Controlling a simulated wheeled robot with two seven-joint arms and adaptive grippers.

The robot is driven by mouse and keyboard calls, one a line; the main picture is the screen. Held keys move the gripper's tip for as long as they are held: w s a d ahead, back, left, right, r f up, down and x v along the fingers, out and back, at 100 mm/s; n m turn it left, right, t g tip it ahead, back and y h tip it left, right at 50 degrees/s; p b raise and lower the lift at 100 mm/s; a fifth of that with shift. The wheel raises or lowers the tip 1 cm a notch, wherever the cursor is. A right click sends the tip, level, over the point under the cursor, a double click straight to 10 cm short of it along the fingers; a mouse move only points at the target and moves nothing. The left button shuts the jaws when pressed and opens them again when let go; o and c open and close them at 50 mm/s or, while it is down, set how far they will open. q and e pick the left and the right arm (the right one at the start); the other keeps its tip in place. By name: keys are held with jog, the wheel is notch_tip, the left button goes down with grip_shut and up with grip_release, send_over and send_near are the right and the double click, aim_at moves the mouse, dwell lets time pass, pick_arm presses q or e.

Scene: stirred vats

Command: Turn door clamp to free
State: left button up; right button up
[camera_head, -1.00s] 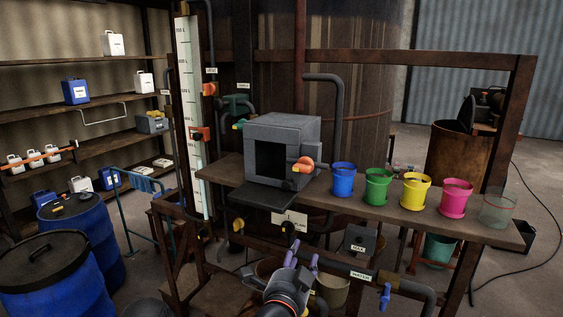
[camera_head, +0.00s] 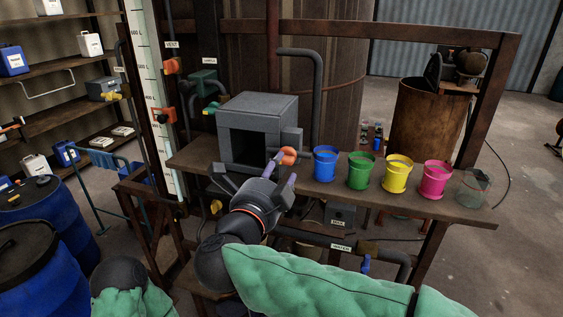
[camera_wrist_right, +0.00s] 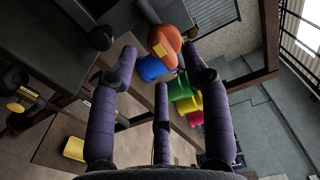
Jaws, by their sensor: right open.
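The orange door clamp (camera_head: 288,156) sits on the right front side of the grey box (camera_head: 258,108), whose front opening is dark. In the right wrist view the clamp (camera_wrist_right: 164,40) shows beyond the fingertips of the open right gripper (camera_wrist_right: 160,68), roughly between the two outer fingers. I cannot tell whether any finger touches it. My left gripper is out of view.
Blue drums (camera_head: 75,200) stand at the left. Pipes run below the bench.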

aim_at(287, 157)
jog(key=x, duration=0.3)
grip_shut()
dwell(0.3)
